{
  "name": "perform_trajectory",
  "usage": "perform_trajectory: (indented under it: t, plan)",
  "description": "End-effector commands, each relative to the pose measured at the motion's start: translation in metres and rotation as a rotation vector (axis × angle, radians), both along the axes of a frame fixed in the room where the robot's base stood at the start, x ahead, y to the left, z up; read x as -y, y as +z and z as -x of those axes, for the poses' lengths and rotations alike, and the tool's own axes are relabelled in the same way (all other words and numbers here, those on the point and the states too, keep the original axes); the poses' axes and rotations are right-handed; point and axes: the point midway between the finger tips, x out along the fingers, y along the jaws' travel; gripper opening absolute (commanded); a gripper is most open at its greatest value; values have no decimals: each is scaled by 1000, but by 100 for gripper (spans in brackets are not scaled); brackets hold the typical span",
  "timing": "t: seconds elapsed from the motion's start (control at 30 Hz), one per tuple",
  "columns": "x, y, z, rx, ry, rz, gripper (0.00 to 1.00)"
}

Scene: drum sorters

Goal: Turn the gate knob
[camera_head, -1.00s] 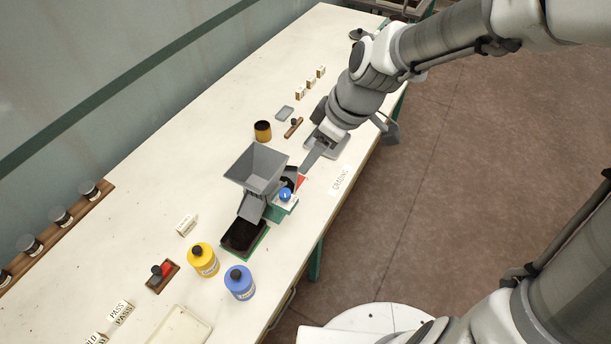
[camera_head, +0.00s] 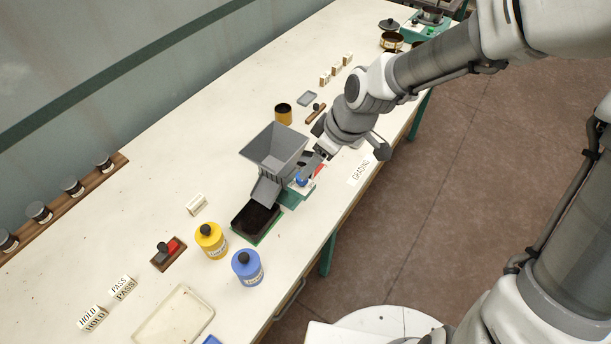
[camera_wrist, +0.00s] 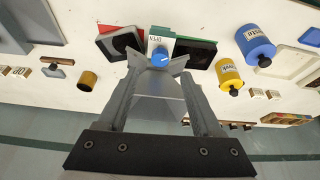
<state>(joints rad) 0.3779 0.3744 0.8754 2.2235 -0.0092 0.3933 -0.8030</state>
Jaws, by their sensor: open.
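The blue gate knob (camera_head: 301,180) sits on a small pale plate at the front of the grey hopper (camera_head: 273,150). In the wrist view the blue knob (camera_wrist: 159,57) shows a pale mark on its face, below a small label that seems to read OPEN. My gripper (camera_wrist: 159,64) is open, its two grey fingertips on either side of the knob. I cannot tell whether they touch it. In the head view my gripper (camera_head: 306,173) reaches the knob from the upper right and partly covers the plate.
A dark tray (camera_head: 237,226) lies below the hopper's chute. A yellow bottle (camera_head: 211,241) and a blue bottle (camera_head: 247,268) stand in front of it. A brown cup (camera_head: 283,115) stands behind the hopper. The table's front edge runs close by on the right.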

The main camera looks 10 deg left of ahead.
Motion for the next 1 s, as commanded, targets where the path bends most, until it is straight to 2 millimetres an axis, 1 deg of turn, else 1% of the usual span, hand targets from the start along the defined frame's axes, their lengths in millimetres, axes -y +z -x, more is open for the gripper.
perform_trajectory:
  t: [0.03, 0.2, 0.4, 0.57, 0.83, 0.87, 1.0]
  plan:
    - [-4, -11, 0, -3, 6, 0, 67]
    - [-13, -33, -3, -2, 4, -1, 67]
    - [-20, -51, -7, -1, 2, 0, 67]
    - [-23, -58, -7, -1, 1, 0, 67]
    - [-23, -58, -8, 0, 0, 0, 67]
    - [-23, -58, -8, 0, 0, 0, 65]
    - [-23, -58, -8, 0, 0, 0, 40]
